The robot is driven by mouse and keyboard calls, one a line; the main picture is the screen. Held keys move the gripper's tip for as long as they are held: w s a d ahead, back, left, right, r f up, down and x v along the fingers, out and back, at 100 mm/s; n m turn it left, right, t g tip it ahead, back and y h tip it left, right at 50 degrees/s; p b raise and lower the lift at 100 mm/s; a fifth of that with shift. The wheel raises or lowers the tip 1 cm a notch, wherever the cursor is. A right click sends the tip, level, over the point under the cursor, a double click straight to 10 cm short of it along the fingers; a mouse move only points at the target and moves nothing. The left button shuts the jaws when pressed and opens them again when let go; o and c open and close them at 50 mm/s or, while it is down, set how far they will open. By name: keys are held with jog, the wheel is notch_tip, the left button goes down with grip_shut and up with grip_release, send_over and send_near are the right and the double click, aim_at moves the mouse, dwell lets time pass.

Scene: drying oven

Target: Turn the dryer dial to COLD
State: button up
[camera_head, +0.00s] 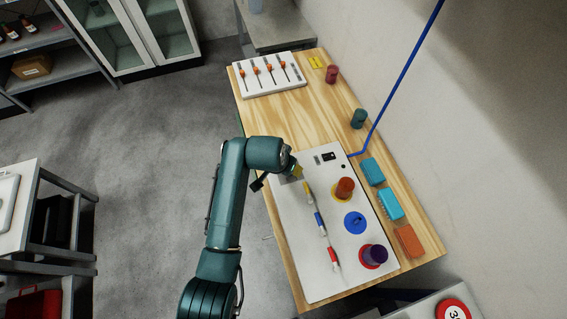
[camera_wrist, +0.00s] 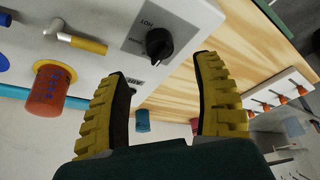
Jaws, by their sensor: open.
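The dryer dial (camera_wrist: 158,43) is a round black knob on a grey plate (camera_wrist: 185,18) in the wrist view. The word HOT is printed on the plate above and left of it; other small lettering is hard to read, and I cannot tell which mark the dial points to. My gripper (camera_wrist: 162,68) is open, its two yellow ribbed fingers spread below the dial, with the dial apart from them and between their lines. In the head view my gripper (camera_head: 297,172) is over the upper left corner of the white panel (camera_head: 315,262) and hides the dial.
The panel carries an orange cylinder (camera_head: 345,187), a blue disc (camera_head: 355,222), a purple cylinder (camera_head: 376,255) and a row of coloured handles (camera_head: 320,224). Teal and orange blocks (camera_head: 390,204) lie to its right. A white slider box (camera_head: 268,75) stands at the table's far end.

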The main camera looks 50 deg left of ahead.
jog(key=v, duration=0.4)
dwell(0.4)
jog(key=w+d+r+m+t, duration=0.2)
jog(key=w+d+r, duration=0.25)
jog(key=d, duration=0.35)
jog(key=w+d+r+m+t, duration=0.1)
jog(key=w+d+r+m, duration=0.15)
jog(key=w+d, duration=0.45)
jog(key=d+r+m+t+h, duration=0.2)
jog(key=d+r+t, duration=0.4)
jog(key=d+r, duration=0.9)
jog(key=s+d+r+n+t, duration=0.15)
jog(key=s+r+t, duration=0.4)
jog(key=r, duration=0.55)
jog(key=s+d+r+t, duration=0.35)
jog(key=s+r, duration=0.35)
jog(key=r, duration=0.4)
notch_tip(320, 180, up, 19)
jog(key=p, duration=1.8)
jog(key=shift+w+a+h, duration=0.3)
jog(key=shift+a, duration=0.05)
